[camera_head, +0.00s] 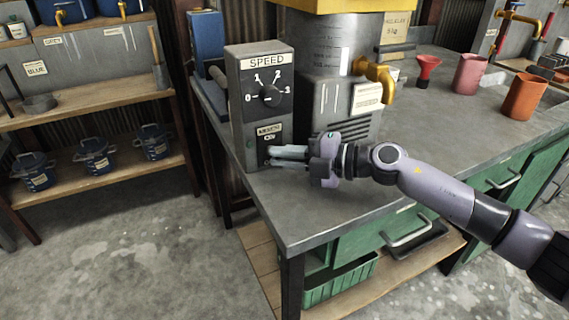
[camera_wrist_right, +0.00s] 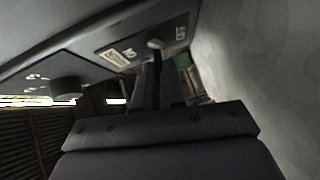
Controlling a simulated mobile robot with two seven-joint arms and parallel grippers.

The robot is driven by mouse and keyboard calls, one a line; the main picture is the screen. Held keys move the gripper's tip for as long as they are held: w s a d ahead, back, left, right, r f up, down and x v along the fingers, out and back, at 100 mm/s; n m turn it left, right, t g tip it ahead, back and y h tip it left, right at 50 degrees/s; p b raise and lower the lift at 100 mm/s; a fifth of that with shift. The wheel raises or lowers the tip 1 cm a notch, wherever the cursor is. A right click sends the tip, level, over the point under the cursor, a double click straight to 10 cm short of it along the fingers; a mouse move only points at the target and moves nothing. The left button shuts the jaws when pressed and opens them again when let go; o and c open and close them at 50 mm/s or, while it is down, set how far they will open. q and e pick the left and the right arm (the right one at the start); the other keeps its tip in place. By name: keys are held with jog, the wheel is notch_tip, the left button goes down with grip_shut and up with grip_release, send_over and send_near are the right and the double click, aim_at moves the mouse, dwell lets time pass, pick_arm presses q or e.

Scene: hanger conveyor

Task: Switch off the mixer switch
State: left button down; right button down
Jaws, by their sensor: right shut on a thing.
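The grey mixer control box (camera_head: 240,135) stands upright at the left corner of the metal table, with a SPEED dial (camera_head: 270,95) on its front. The mixer switch is low on the box, below a small label (camera_head: 269,129); in the head view my fingers mostly hide it. In the wrist view the switch (camera_wrist_right: 155,44) shows as a small pale lever at my fingertips. My right gripper (camera_head: 274,155) comes in from the right, its fingers close together on the switch. It also shows in the wrist view (camera_wrist_right: 157,75). My left gripper is not in view.
The metal mixer body (camera_head: 325,95) with a brass tap (camera_head: 375,80) stands right beside the box. A red funnel (camera_head: 427,70), a pink cup (camera_head: 469,74) and an orange cup (camera_head: 525,95) stand further right. The table's front is clear apart from my arm.

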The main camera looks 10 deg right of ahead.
jog(key=shift+s+f+n+t+y+b, duration=0.1)
jog(key=shift+f+n+t+y+b, duration=0.3)
jog(key=shift+b, duration=0.9)
jog(key=c, duration=1.2)
grip_release()
jog(key=shift+r, duration=0.1)
jog(key=v, duration=0.6)
jog(key=shift+s+d, duration=0.2)
jog(key=shift+d, duration=0.35)
